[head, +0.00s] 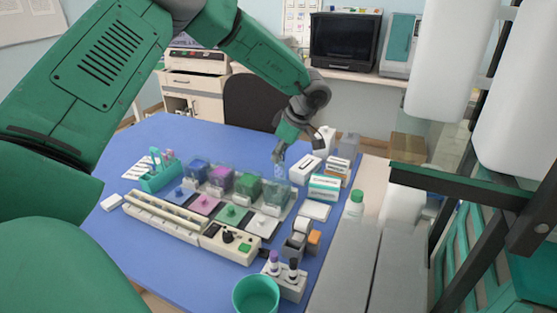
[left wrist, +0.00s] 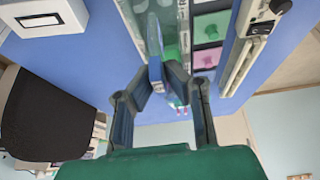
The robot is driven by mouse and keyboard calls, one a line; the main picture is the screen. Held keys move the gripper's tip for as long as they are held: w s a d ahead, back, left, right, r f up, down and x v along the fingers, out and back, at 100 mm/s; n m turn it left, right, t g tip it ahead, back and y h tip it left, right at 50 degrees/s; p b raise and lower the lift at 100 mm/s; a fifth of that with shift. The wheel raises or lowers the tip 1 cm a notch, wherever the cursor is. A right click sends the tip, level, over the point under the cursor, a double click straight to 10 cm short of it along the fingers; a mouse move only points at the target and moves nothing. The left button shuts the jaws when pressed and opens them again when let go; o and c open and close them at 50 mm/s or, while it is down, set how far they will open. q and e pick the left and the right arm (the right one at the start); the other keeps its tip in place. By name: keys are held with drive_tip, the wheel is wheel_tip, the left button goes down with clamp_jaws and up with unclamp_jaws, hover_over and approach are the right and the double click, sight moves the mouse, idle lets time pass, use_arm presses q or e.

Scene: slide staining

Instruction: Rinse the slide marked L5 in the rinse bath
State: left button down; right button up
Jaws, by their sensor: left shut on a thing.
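My left gripper (head: 279,157) reaches down over the right end of the row of staining jars. In the left wrist view its fingers (left wrist: 160,82) are closed together on a thin slide (left wrist: 155,68) with a bluish end. In the head view the slide (head: 280,171) hangs below the fingertips, just above or inside the clear rinse bath (head: 275,194); I cannot tell how deep it is. The L5 marking cannot be read. Left of the bath stand green (head: 247,188), purple (head: 219,180) and blue (head: 194,172) jars. My right gripper is not in view.
Coloured lids lie before the jars, with a long white slide rack (head: 165,213) and control box (head: 230,243) nearer. White boxes (head: 306,168) stand close right of the bath. A teal holder (head: 160,178) stands at left. The blue table (head: 150,140) is clear at the back left.

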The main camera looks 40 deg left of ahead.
sight(278, 178)
use_arm(q)
drive_tip(key=shift+d, duration=0.35)
drive_tip(key=shift+w, duration=0.1)
wheel_tip(278, 178, down, 5)
drive_tip(key=b, duration=0.3)
drive_tip(key=shift+f+b, duration=0.2)
drive_tip(key=shift+b, duration=0.1)
drive_tip(key=shift+w+f, duration=0.1)
drive_tip(key=shift+f, duration=0.2)
drive_tip(key=a+f, duration=0.1)
drive_tip(key=f, duration=0.1)
drive_tip(key=a+f+b, duration=0.1)
drive_tip(key=shift+s+a, duration=0.25)
drive_tip(key=shift+a, duration=0.1)
drive_tip(key=shift+f, duration=0.15)
drive_tip(key=shift+w+d, duration=0.15)
drive_tip(key=shift+d, duration=0.4)
drive_tip(key=shift+d+r, duration=0.25)
drive_tip(key=shift+d, duration=0.2)
drive_tip(key=shift+a+f, duration=0.25)
drive_tip(key=shift+a, duration=0.55)
drive_tip(key=shift+d+r, duration=0.2)
drive_tip(key=shift+d, duration=0.45)
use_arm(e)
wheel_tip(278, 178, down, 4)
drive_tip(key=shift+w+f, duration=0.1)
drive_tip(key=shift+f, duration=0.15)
